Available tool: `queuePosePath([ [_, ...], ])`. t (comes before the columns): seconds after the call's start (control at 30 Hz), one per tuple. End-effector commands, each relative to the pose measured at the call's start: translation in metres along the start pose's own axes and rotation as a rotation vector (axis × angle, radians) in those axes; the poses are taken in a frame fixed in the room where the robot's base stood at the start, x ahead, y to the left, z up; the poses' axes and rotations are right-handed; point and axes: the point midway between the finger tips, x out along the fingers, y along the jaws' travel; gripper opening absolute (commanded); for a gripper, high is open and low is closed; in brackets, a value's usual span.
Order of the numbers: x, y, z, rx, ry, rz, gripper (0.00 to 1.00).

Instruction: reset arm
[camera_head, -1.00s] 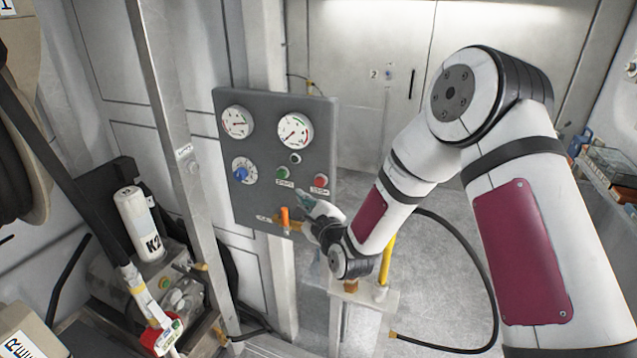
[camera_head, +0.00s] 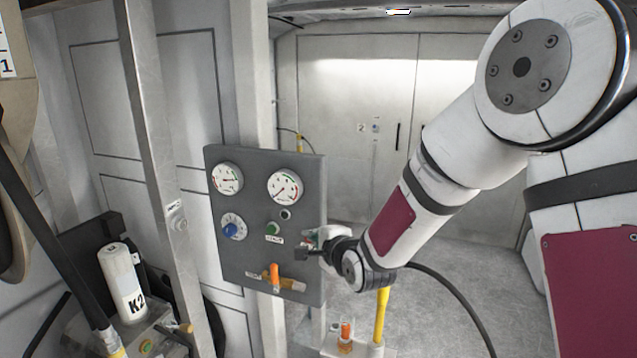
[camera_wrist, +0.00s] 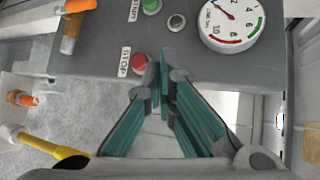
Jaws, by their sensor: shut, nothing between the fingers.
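My arm reaches from the right side of the head view toward the grey control panel. My gripper (camera_head: 308,252) is in front of the panel's right part. In the wrist view my gripper (camera_wrist: 164,62) shows its teal fingers shut with nothing between them, close to the red stop button (camera_wrist: 139,63). I cannot tell whether the fingertips touch the panel. The red button is hidden behind my gripper in the head view. The grey control panel (camera_head: 262,205) also carries a green button (camera_head: 273,228), a blue knob (camera_head: 232,230) and an orange-handled lever (camera_head: 275,275).
Two gauges (camera_head: 284,187) sit on the panel's upper part. A yellow pipe (camera_head: 381,315) and an orange-handled valve (camera_head: 345,332) stand below my arm. A white cylinder (camera_head: 122,282) marked K2 is at left. A metal post (camera_head: 160,180) stands left of the panel. Grey floor lies open at right.

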Motion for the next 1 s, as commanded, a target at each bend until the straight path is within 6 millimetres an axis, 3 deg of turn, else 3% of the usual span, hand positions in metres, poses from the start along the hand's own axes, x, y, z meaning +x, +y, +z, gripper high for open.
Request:
queuePosePath([
  [0.03, -0.015, -0.013, -0.006, -0.084, 0.02, 0.026, 0.0],
  [0.2, -0.068, -0.033, -0.028, -0.364, 0.075, 0.164, 0.0],
  [0.5, -0.187, -0.046, -0.056, -0.777, 0.095, 0.429, 0.0],
  [0.73, -0.291, -0.034, -0.061, -1.024, 0.019, 0.628, 0.0],
  [0.9, -0.365, -0.013, -0.054, -1.17, -0.094, 0.746, 0.0],
  [1.0, -0.4, 0.001, -0.048, -1.236, -0.167, 0.792, 0.0],
])
